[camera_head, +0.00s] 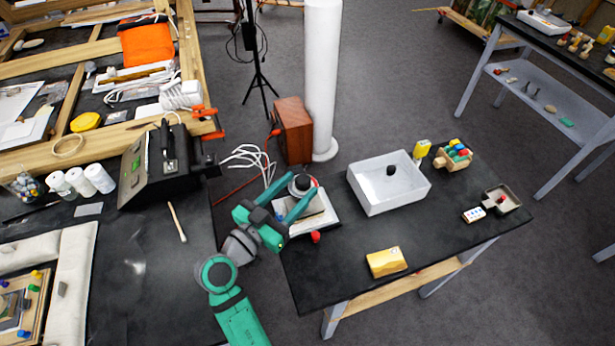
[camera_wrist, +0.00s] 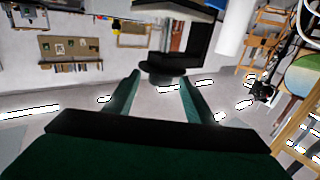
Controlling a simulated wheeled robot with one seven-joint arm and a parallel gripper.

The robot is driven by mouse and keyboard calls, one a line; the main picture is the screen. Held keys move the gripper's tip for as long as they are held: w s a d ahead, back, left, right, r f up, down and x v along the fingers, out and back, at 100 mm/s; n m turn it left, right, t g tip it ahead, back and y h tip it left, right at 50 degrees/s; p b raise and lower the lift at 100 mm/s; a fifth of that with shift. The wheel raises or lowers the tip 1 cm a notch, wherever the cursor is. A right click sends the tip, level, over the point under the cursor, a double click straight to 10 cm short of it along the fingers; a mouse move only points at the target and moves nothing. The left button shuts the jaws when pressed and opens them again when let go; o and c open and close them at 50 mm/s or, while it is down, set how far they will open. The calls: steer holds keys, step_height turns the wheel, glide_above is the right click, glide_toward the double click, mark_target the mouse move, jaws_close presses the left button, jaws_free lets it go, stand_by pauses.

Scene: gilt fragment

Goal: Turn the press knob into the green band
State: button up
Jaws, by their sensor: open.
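The press (camera_head: 318,217) stands at the left end of the right-hand black table, with a pale base and a dark round knob (camera_head: 303,179) at its top. A little red shows beside the knob; I cannot make out the green band or a pointer. My gripper (camera_head: 300,186) is open, with its teal fingers reaching to either side of the knob. In the wrist view the black knob (camera_wrist: 166,74) sits between and just beyond the fingertips (camera_wrist: 159,76). I cannot tell whether the fingers touch it. My gripper hides part of the press.
A red ball-shaped piece (camera_head: 315,237) lies by the press base. A white bin (camera_head: 385,207) with a dark item, a yellow box (camera_head: 386,261) and a small tray (camera_head: 512,197) stand on the table. A white column (camera_head: 322,80) and a wooden box (camera_head: 292,130) stand behind the press.

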mark_target(299, 187)
steer(key=shift+v, duration=1.9)
steer(key=shift+a, duration=0.25)
steer(key=shift+s+d, duration=0.1)
steer(key=shift+d, duration=0.25)
